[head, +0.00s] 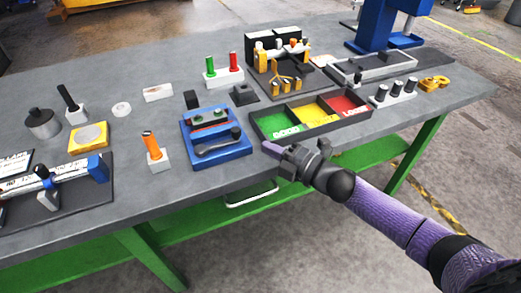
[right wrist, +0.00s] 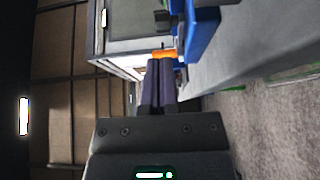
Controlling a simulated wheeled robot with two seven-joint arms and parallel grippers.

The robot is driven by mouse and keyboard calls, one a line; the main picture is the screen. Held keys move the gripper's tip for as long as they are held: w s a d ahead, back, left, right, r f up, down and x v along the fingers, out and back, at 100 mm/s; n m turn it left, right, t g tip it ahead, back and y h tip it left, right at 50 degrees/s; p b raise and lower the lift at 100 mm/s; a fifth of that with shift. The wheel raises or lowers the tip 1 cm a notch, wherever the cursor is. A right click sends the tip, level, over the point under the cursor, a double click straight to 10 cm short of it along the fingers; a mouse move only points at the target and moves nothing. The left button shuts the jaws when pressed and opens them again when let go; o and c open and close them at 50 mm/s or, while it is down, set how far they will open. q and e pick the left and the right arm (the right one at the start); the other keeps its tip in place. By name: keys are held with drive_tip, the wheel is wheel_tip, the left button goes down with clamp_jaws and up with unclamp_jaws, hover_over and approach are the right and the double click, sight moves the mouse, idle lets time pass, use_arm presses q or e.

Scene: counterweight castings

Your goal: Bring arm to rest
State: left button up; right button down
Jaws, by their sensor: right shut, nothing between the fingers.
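My right gripper (head: 272,151) shows in the head view at the front edge of the grey workbench (head: 203,181). Its arm, in a purple sleeve, comes in from the lower right. In the right wrist view its two fingers (right wrist: 160,68) lie together with nothing between them. The gripper is just in front of the sorting tray and right of the blue fixture, and seems apart from both. My left gripper is not in view.
A sorting tray (head: 259,133) with green, yellow and red bins stands behind the gripper. A blue fixture (head: 233,153) and an orange-handled tool (head: 151,146) stand left of it. A green under-shelf (head: 354,157) runs below. Floor in front of the bench is clear.

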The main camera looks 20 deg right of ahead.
drive_tip(key=s+d, duration=0.3)
drive_tip(key=d, duration=0.4)
drive_tip(key=s+d+f+m+g+h, duration=0.1)
drive_tip(key=s+d+f+m+h, duration=0.2)
drive_tip(key=f, duration=0.4)
drive_tip(key=f+m+h, duration=0.3)
drive_tip(key=f+m, duration=0.3)
drive_tip(key=f, duration=0.1)
drive_tip(key=s+a+f+m+g+h, duration=0.1)
drive_tip(key=s+f+m+g+h, duration=0.5)
drive_tip(key=s+f, duration=0.7)
drive_tip(key=s+a+f+m+g, duration=0.2)
drive_tip(key=s+a+f, duration=0.1)
drive_tip(key=s, duration=0.4)
drive_tip(key=s+a+f+m+g+y, duration=0.1)
drive_tip(key=s+a+f+m+g, duration=0.1)
drive_tip(key=s, duration=0.6)
drive_tip(key=s+a+f+m+g, duration=0.3)
drive_tip(key=s+a+f, duration=0.1)
drive_tip(key=s, duration=0.3)
drive_tip(key=shift+s+a+f+g+y, duration=0.2)
drive_tip(key=shift+f+g+y, duration=0.15)
drive_tip(key=shift+f, duration=0.2)
drive_tip(key=shift+w, duration=0.1)
